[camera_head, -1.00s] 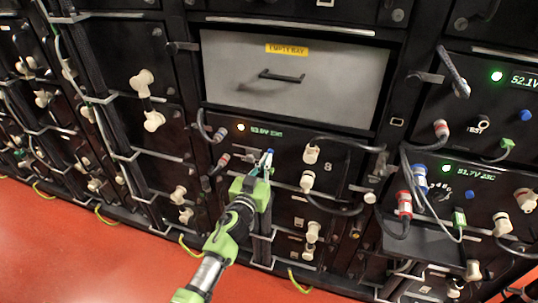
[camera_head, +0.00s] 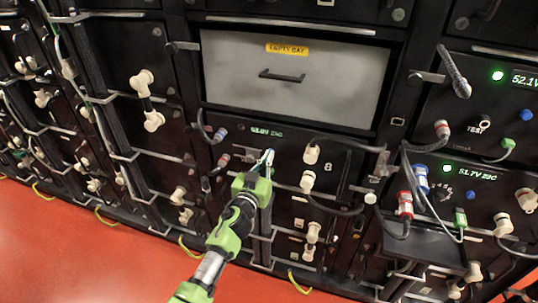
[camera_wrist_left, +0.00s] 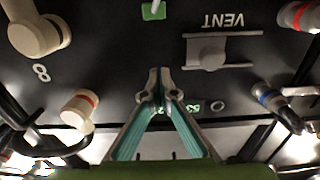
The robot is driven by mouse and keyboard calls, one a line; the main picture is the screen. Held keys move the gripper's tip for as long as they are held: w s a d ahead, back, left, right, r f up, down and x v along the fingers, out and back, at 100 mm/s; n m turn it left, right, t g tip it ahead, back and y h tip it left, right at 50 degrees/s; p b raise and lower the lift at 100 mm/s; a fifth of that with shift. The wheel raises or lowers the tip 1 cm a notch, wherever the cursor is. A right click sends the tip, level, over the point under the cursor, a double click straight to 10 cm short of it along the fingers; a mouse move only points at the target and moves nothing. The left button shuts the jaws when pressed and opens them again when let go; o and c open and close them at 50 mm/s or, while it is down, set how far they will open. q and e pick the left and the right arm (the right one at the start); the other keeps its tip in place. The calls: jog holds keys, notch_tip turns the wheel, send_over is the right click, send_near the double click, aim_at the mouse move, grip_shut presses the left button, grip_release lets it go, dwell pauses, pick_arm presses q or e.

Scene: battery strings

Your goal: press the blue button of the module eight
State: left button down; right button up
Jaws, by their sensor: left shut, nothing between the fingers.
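Module eight (camera_head: 342,205) is a black panel with a white 8 and a small green readout, under the grey drawer; it also shows upside down in the left wrist view (camera_wrist_left: 110,55). In the left wrist view the shut teal fingers (camera_wrist_left: 159,78) meet in the middle of the panel and partly cover the readout. The blue button does not show; the fingertips appear to hide it. Whether it is pressed in cannot be told.
The grey drawer (camera_head: 340,75) marked EMPTY BAY is above. Pale plugs (camera_head: 308,181) and black cables stand out on the right. The VENT lever (camera_wrist_left: 211,52) and a green plug (camera_wrist_left: 153,10) are near the fingers. A neighbouring module has another blue button (camera_head: 526,115). Red floor is clear below.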

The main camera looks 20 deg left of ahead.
pick_arm(q)
jog(key=s+p, duration=0.2)
jog(key=s, duration=0.6)
pick_arm(e)
jog(key=shift+w+d+r, duration=0.1)
jog(key=shift+d+r, duration=0.05)
jog(key=shift+r, duration=0.35)
jog(key=shift+d+r, duration=0.15)
jog(key=shift+r, duration=0.3)
pick_arm(q)
jog(key=shift+w+a, duration=0.1)
jog(key=shift+a, duration=0.05)
pick_arm(e)
jog(key=shift+a, duration=0.15)
pick_arm(q)
jog(key=shift+f, duration=0.1)
